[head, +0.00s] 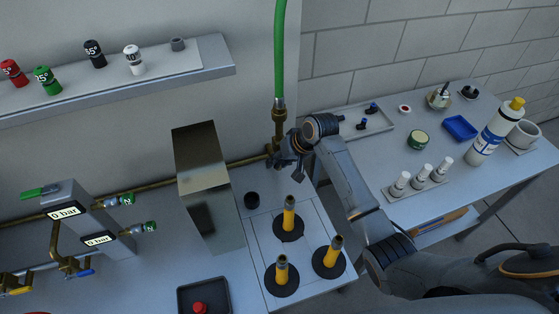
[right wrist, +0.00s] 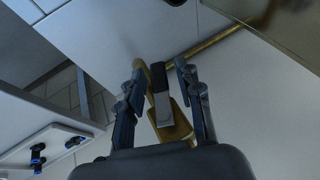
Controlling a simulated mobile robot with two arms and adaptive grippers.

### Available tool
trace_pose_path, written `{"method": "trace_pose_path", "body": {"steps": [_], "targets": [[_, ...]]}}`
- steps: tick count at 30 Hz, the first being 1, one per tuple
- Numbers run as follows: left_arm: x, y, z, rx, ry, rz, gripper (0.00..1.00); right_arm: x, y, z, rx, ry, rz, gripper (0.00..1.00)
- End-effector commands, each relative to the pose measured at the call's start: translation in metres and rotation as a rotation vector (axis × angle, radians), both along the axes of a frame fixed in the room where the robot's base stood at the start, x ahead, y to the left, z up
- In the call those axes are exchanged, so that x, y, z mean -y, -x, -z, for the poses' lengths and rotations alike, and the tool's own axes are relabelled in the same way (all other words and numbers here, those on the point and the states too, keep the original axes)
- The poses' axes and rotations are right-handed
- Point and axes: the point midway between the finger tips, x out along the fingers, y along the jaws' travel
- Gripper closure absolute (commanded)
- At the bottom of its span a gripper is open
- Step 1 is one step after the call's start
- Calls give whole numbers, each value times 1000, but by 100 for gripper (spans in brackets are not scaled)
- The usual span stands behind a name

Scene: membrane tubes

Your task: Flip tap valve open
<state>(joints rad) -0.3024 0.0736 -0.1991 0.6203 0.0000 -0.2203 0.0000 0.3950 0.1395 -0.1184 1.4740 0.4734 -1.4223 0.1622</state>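The brass tap (head: 279,125) stands at the wall end of the bench, below a green hose (head: 280,50). In the right wrist view its brass body (right wrist: 178,128) and a flat grey lever with a dark tip (right wrist: 160,95) show. My right gripper (head: 287,172) is at the tap in the head view, partly hiding its lower part. In the right wrist view the same gripper (right wrist: 160,72) is open, with one finger on each side of the lever and gaps visible. I cannot tell whether a finger touches the lever. My left gripper is not in view.
A tall metal box (head: 208,190) stands left of the tap. A brass pipe (head: 150,189) runs along the wall. A side table at right holds a tray (head: 378,126), bottles and a blue dish (head: 459,128).

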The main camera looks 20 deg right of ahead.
Motion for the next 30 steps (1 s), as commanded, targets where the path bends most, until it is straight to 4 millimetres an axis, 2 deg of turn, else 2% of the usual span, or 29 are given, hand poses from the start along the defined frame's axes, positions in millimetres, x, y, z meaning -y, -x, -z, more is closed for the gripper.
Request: {"method": "trace_pose_path", "body": {"steps": [1, 4, 11, 21, 30], "targets": [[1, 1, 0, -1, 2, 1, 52, 0, 0, 0, 0, 0, 0, 81], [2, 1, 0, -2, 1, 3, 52, 0, 0, 0, 0, 0, 0, 100], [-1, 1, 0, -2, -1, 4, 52, 1, 0, 0, 2, 30, -2, 100], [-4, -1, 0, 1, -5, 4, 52, 11, -1, 2, 12, 332, -1, 100], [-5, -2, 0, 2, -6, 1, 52, 13, -1, 1, 14, 365, 1, 100]]}}
